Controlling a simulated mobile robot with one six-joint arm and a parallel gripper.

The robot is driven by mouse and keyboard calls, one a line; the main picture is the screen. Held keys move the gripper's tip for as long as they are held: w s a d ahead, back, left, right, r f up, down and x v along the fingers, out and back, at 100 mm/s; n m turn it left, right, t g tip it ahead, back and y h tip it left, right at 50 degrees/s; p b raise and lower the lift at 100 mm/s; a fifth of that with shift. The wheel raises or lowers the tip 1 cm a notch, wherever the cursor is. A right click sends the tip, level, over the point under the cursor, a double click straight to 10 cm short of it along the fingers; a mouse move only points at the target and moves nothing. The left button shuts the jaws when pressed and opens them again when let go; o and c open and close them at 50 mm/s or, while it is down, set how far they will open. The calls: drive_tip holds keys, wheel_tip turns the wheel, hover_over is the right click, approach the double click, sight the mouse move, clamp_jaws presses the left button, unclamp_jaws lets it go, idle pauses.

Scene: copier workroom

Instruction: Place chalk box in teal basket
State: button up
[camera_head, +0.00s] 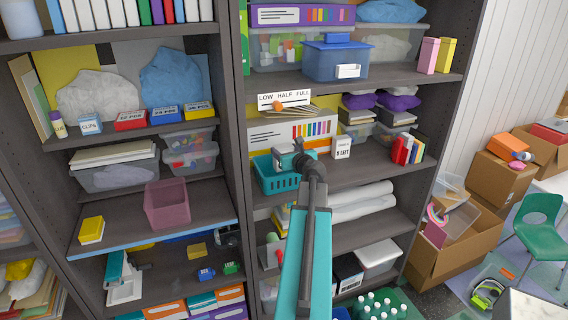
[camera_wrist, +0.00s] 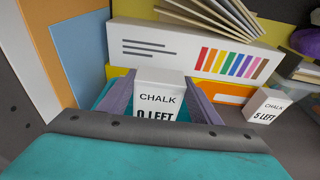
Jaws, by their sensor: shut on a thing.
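My gripper (camera_wrist: 160,100) is shut on a white chalk box (camera_wrist: 157,84) in the wrist view. Its label reads CHALK with what looks like "0 LEFT"; its lower part is hidden by my gripper. In the head view my gripper (camera_head: 291,156) is at the middle shelf, over or at the teal basket (camera_head: 280,184). The basket's back and inside are mostly hidden, so I cannot tell whether the held box touches it. A second white chalk box (camera_wrist: 270,105), marked "5 LEFT", stands to the right; it also shows in the head view (camera_head: 341,148).
A long white box with coloured stripes (camera_wrist: 190,50) stands behind. Upright books (camera_head: 408,150) are farther right on the same shelf (camera_head: 375,168). The shelf above (camera_head: 400,77) and the dark upright divider (camera_head: 231,130) on the left bound the space.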

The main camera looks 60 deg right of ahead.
drive_tip(key=shift+f, duration=0.65)
drive_tip(key=shift+f, duration=0.1)
drive_tip(key=shift+f, duration=1.75)
drive_tip(key=shift+f, duration=0.1)
drive_tip(key=o, duration=1.1)
drive_tip(key=shift+c, duration=0.2)
